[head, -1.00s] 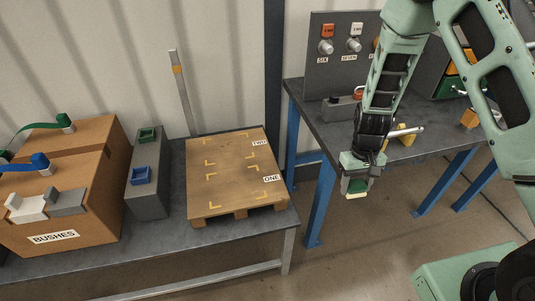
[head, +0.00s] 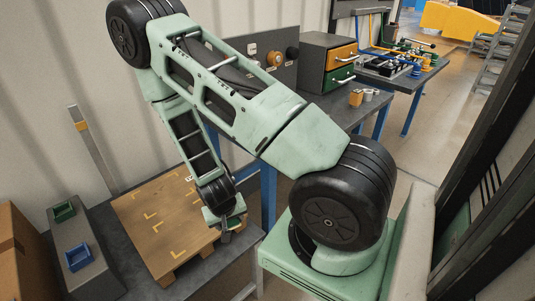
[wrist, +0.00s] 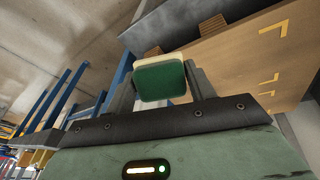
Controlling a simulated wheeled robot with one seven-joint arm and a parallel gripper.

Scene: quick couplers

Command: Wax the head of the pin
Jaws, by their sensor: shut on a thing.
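My gripper (head: 226,226) points down near the right edge of the wooden pallet board in the head view. In the wrist view my gripper (wrist: 160,80) is shut on a small green block (wrist: 160,82) with a cream layer on its far face. The block looks like a wax pad and is clear of any surface in the wrist view. I cannot make out the pin in either current view. My arm hides part of the right bench.
The pallet board (head: 150,222) with yellow corner marks lies on the left bench. Beside it is a grey block with a green tray (head: 63,212) and a blue tray (head: 78,257). The right bench (head: 350,117) holds a drawer cabinet (head: 328,62) and an orange block (head: 355,98).

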